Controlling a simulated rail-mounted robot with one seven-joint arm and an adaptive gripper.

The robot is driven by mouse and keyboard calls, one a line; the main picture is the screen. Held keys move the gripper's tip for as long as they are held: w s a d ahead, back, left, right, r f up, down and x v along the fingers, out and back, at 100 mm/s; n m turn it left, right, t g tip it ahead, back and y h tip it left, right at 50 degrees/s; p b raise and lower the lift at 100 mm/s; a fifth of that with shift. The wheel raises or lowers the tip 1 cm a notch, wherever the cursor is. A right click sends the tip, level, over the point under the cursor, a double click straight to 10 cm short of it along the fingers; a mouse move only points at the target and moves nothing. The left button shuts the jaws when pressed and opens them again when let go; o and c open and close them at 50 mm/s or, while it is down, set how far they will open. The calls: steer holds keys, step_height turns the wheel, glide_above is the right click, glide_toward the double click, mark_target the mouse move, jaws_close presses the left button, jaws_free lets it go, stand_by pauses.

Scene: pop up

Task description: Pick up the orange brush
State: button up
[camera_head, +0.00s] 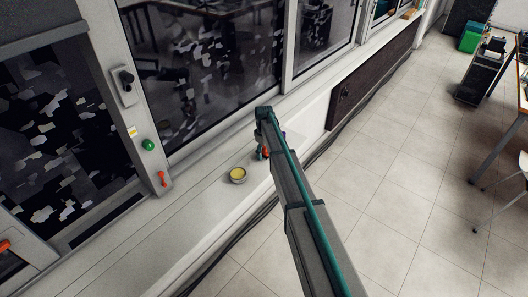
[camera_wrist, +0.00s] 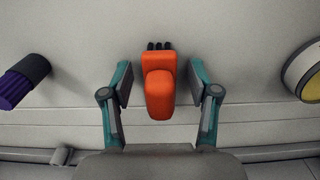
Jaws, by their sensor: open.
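The orange brush (camera_wrist: 159,85) is in the middle of the wrist view, with dark bristle tufts at its top edge. My gripper (camera_wrist: 160,84) is open, with one finger on each side of the brush and a visible gap on both sides. In the head view the brush (camera_head: 265,152) shows as a small orange patch on the white ledge, mostly hidden by my arm. My gripper in the head view is largely hidden behind my arm.
A round tin with a yellow top (camera_head: 238,175) stands on the ledge left of the brush; it also shows in the wrist view (camera_wrist: 302,72). A purple and black object (camera_wrist: 23,82) lies on the other side. Windows (camera_head: 215,70) rise behind the ledge (camera_head: 190,215).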

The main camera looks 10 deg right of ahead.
jaws_close()
steer(key=shift+r, duration=0.15)
stand_by(0.4)
steer(key=shift+r, duration=0.6)
steer(key=s+d+r+b, duration=0.2)
steer(key=s+r, duration=0.3)
steer(key=s, duration=0.1)
steer(key=s+d+r+b, duration=0.1)
steer(key=s+d+r, duration=0.2)
steer(key=s+r, duration=0.3)
steer(key=shift+s+d+r+b, duration=0.25)
steer(key=shift+s+b, duration=0.15)
steer(key=shift+s, duration=0.1)
